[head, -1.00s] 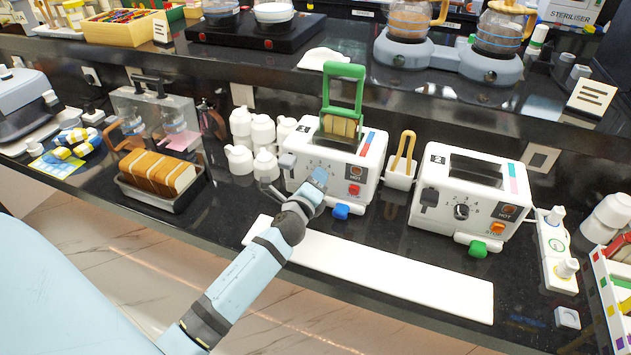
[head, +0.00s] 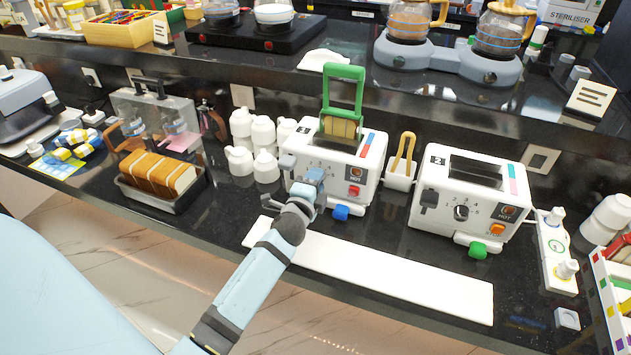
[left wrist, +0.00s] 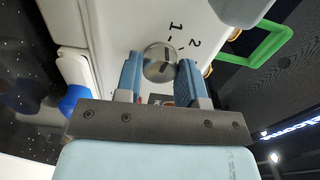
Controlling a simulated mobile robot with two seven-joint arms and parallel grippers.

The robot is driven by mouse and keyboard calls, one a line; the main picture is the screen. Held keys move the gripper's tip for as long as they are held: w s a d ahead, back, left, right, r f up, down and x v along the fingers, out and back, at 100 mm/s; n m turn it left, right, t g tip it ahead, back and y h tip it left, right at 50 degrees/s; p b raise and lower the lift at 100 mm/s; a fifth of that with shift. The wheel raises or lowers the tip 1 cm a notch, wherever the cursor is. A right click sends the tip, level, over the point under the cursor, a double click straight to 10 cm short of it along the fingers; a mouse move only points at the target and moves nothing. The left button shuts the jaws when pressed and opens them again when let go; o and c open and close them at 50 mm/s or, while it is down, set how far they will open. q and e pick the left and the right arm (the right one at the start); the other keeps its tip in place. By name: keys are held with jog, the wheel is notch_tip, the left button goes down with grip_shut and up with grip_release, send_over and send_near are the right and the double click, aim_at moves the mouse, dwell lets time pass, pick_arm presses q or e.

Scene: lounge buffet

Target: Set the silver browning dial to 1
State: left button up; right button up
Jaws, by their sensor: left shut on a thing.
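The left white toaster (head: 352,182) stands on the black counter, with a green-handled rack holding bread in its slot. Its silver browning dial (left wrist: 158,64) shows in the left wrist view, with the printed numbers 1 and 2 beside it. A dark pointer mark shows on the dial's face; I cannot tell exactly which number it points to. My left gripper (head: 314,178) is at the toaster's front. In the left wrist view its blue fingers (left wrist: 160,78) are on both sides of the dial, shut on it. The fingers hide the dial in the head view. My right gripper is not in view.
A second white toaster (head: 468,192) with its own dial stands to the right. A blue knob (head: 341,212) and a long white board (head: 390,275) lie near my arm. Sliced bread in a tray (head: 163,204) and white jugs (head: 262,130) stand to the left.

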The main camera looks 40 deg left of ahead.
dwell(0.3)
pick_arm(q)
jog(key=o, duration=0.9)
jog(key=shift+b+v, duration=0.5)
jog(key=shift+v, duration=6.45)
jog(key=shift+d, duration=0.1)
